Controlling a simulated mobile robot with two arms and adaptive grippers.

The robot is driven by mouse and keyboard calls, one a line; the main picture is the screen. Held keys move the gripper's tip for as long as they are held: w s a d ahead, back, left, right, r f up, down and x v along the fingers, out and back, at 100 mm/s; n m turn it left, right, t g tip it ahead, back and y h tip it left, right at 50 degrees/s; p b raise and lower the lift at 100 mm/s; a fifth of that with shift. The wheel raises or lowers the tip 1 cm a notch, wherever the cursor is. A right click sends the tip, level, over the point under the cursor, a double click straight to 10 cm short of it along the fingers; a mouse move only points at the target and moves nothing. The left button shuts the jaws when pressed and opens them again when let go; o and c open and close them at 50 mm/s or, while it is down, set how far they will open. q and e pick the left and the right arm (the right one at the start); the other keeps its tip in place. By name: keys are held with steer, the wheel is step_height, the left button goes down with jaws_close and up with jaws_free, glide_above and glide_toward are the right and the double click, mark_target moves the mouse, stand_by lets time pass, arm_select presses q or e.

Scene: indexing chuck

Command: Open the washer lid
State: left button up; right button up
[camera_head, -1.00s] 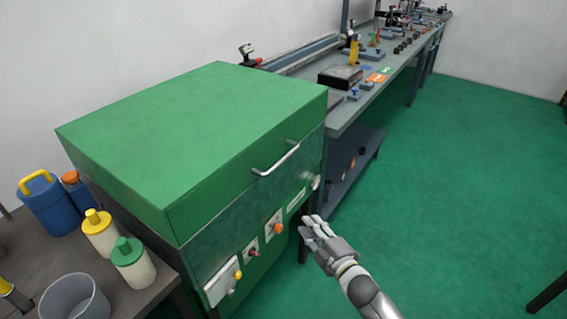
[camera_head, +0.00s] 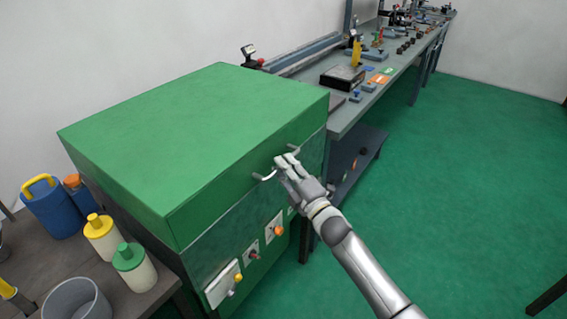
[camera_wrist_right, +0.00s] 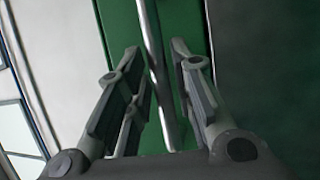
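The washer is a green box-shaped machine with a closed green lid (camera_head: 190,130). A silver bar handle (camera_head: 266,177) is on the lid's front face. My right gripper (camera_head: 284,164) is at the right part of the handle and hides that part. In the right wrist view, the handle (camera_wrist_right: 155,65) runs between the two spread fingers of my right gripper (camera_wrist_right: 155,75), with a visible gap on each side. My left gripper is not in view.
The washer's front panel has a yellow knob (camera_head: 238,277), a red knob and an orange knob (camera_head: 278,231). A side table at left holds a blue jug (camera_head: 52,208), bottles and a grey bucket (camera_head: 77,300). A long workbench (camera_head: 345,118) stands behind at right.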

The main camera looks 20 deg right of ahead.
steer(key=shift+w+a, duration=0.15)
steer(key=shift+w, duration=0.4)
steer(key=shift+r, duration=0.1)
jaws_close()
